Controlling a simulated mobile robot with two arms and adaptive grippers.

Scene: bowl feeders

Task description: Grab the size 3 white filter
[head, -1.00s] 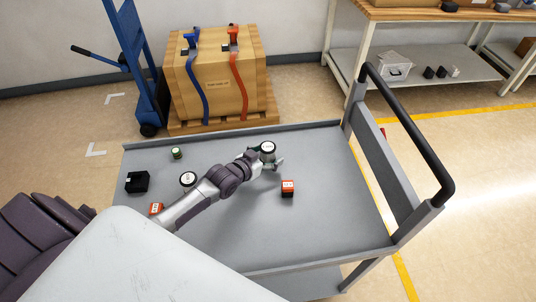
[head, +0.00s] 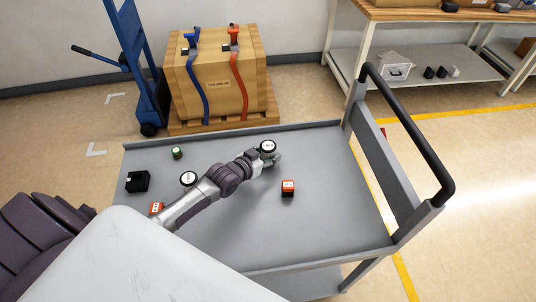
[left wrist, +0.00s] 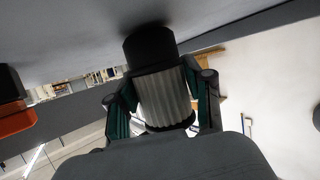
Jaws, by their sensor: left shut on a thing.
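A white pleated filter (left wrist: 163,98) with black ends is between the green-padded fingers of my left gripper (left wrist: 165,100) in the left wrist view. In the head view this filter (head: 268,146) shows its round, pale, marked top near the far edge of the cart's tray. My left gripper (head: 267,160) is shut on it from the near side. The filter appears upright on the tray. A second round-topped filter (head: 188,179) stands to the left, beside my arm. The size marks are too small to read. My right gripper is not in view.
An orange and black box (head: 288,188) sits right of my gripper. Another orange box (head: 156,208), a black box (head: 138,181) and a small green-topped can (head: 177,153) are at left. The grey tray (head: 335,215) is clear at right, below the cart's black handle (head: 415,135).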

